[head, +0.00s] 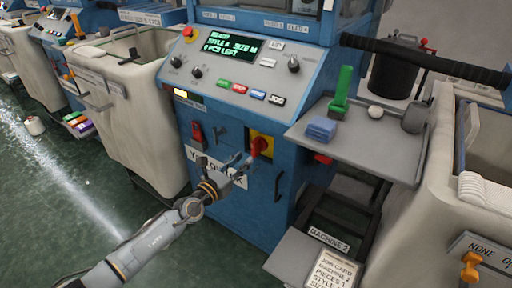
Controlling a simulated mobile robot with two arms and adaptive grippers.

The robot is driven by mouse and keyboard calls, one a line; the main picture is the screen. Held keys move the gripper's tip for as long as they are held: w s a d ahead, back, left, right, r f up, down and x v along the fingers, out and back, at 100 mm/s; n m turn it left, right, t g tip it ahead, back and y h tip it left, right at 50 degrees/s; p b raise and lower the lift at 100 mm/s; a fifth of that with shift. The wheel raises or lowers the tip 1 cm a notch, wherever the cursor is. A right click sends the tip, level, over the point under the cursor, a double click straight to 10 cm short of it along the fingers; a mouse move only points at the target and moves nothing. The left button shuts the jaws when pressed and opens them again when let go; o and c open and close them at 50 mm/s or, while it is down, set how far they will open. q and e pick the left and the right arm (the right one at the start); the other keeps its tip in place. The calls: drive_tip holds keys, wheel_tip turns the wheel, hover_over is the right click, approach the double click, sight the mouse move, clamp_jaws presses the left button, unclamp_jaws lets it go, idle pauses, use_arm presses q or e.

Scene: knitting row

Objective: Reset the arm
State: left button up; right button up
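My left arm (150,245) reaches in from the bottom left toward the front of a blue knitting machine (290,110). My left gripper (243,162) is in front of the machine's lower panel, just left of and below a red rotary switch (262,145) on a yellow plate. Its fingers look spread apart with nothing between them. I cannot tell whether a fingertip touches the switch. The gripper partly covers a white label on the panel. My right gripper is out of view.
The machine's screen (230,46) reads ready, with 0 pieces left. A grey shelf (370,152) holds a green object (342,92) and blue blocks (321,129). Fabric bins (130,110) stand at the left. A job card (331,268) lies below. Green floor (50,220) is open at the left.

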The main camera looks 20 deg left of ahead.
use_arm(q)
drive_tip(key=shift+s+a, duration=0.1)
drive_tip(key=shift+s, duration=0.25)
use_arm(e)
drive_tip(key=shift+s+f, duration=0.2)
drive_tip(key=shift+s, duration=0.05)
